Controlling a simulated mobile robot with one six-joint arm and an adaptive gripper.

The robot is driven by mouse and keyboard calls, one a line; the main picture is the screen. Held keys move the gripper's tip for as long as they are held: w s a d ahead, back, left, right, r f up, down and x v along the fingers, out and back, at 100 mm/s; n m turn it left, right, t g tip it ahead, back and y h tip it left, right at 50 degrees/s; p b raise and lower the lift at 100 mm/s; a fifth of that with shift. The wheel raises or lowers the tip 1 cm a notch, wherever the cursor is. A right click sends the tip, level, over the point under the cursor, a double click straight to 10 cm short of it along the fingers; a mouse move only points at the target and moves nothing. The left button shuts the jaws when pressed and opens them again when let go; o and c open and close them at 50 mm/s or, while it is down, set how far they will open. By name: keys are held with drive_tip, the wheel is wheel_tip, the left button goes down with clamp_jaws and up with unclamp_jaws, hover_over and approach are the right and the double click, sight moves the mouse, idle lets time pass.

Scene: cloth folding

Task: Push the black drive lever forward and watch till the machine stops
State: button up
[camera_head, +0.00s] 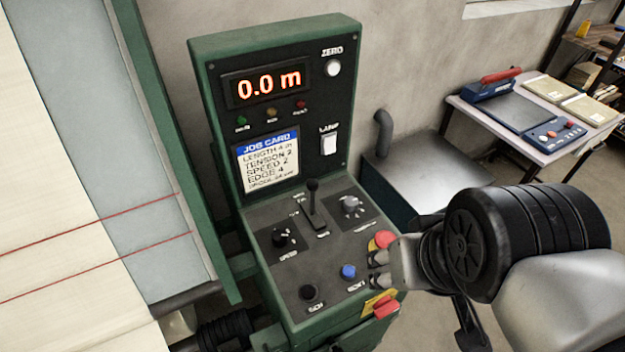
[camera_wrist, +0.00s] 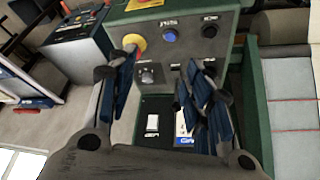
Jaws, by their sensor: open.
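The black drive lever (camera_head: 313,200) stands upright in its slot at the middle of the green machine's sloped panel. My gripper (camera_head: 378,269) is at the panel's right edge in the head view, by the red stop button (camera_head: 385,238), apart from the lever. In the wrist view my gripper (camera_wrist: 160,75) is open, its two fingers spread over the panel with nothing between them. The lever cannot be made out clearly there, near the right finger. The display (camera_head: 268,86) reads 0.0 m. A job card (camera_head: 266,158) lists length 4 m, tension 2, speed 2, edge 4.
The panel also has a speed knob (camera_head: 281,238), another knob (camera_head: 350,206), a blue button (camera_head: 348,271) and a black button (camera_head: 309,292). Pale cloth with red lines (camera_head: 80,240) lies left. A side table (camera_head: 545,140) stands right.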

drive_tip(key=shift+n+y, duration=0.3)
drive_tip(key=shift+n, duration=0.4)
drive_tip(key=w+a+r+p, duration=0.1)
drive_tip(key=w, duration=0.3)
drive_tip(key=w+a+r+p, duration=0.1)
drive_tip(key=w, duration=0.3)
drive_tip(key=w+a+r+p, duration=0.1)
drive_tip(key=w+a, duration=0.1)
drive_tip(key=w, duration=0.3)
drive_tip(key=shift+c, duration=0.3)
drive_tip(key=n+p, duration=0.1)
drive_tip(key=p, duration=0.1)
approach(313, 189)
drive_tip(key=b+x, duration=0.1)
drive_tip(key=x, duration=0.3)
drive_tip(key=b+x, duration=0.1)
drive_tip(key=x, duration=0.3)
drive_tip(key=b+x, duration=0.1)
drive_tip(key=x, duration=0.4)
drive_tip(key=shift+w+d+r, duration=0.1)
drive_tip(key=shift+w, duration=0.15)
clamp_jaws()
